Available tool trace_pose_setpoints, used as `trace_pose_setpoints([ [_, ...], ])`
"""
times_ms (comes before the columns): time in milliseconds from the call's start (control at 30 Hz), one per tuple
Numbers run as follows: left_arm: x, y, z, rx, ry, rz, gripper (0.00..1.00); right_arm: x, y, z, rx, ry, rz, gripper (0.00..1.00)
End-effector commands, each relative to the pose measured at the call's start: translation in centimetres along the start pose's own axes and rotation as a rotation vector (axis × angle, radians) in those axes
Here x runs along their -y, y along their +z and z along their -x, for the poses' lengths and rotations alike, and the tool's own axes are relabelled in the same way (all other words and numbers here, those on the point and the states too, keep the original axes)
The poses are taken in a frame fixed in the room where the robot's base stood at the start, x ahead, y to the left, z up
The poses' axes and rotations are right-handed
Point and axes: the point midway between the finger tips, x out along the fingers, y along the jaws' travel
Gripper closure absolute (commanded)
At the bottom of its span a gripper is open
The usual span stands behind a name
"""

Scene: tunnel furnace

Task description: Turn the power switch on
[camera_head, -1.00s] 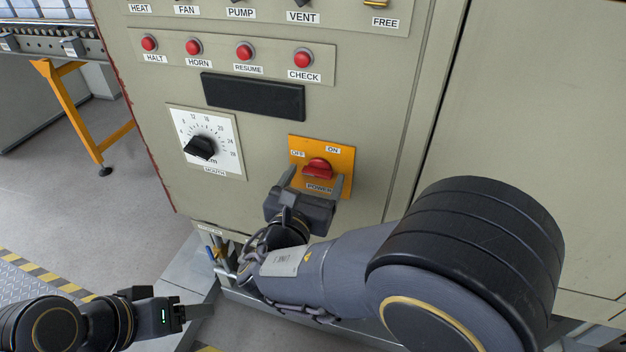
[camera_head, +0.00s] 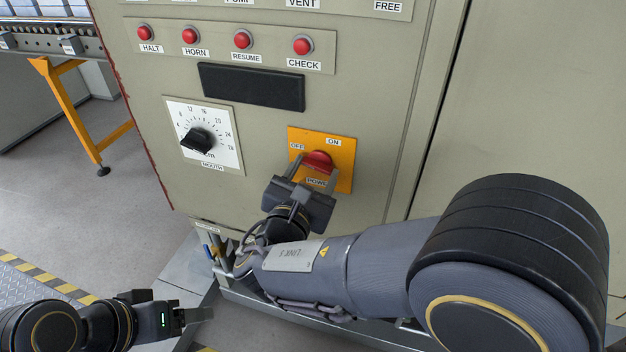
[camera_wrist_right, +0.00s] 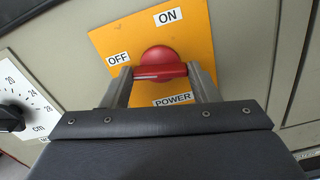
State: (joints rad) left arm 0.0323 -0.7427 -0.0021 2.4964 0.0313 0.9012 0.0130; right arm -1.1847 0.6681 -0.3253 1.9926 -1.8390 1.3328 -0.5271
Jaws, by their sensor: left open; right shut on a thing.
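The power switch is a round red knob (camera_head: 318,160) with a raised grip bar, on a yellow plate (camera_head: 345,147) marked OFF, ON and POWER. In the right wrist view the red knob (camera_wrist_right: 158,56) has its bar lying roughly level, with a white line toward the left end, on the OFF side. My right gripper (camera_head: 315,173) is shut on the knob, one finger at each end of the bar; the wrist view shows both fingers (camera_wrist_right: 160,72). My left gripper (camera_head: 198,315) is open and empty, low at the left, away from the panel.
A black dial (camera_head: 198,139) on a white scale sits left of the switch. A dark display (camera_head: 252,87) and several red buttons (camera_head: 242,40) are above. A conveyor with an orange leg (camera_head: 75,115) stands at the far left.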

Motion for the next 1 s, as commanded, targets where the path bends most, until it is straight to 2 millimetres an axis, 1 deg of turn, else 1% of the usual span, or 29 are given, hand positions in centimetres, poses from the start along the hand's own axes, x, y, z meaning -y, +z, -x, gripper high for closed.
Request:
trace_pose_setpoints([
  [33, 0.5, 0.5, -1.0, 0.0, 0.0, 0.0, 0.34, 0.1, -0.6, 0.0, -0.001, 0.0, -0.047, 0.68],
  [467, 2.5, 2.8, -5.6, 0.0, 0.0, 0.0, 0.34, 0.2, -0.7, 0.0, 0.0, 0.0, -0.457, 0.68],
  [1000, 5.4, 6.0, -11.8, 0.0, 0.0, 0.0, 0.34, 0.3, -0.8, 0.0, 0.0, 0.0, -0.965, 0.68],
])
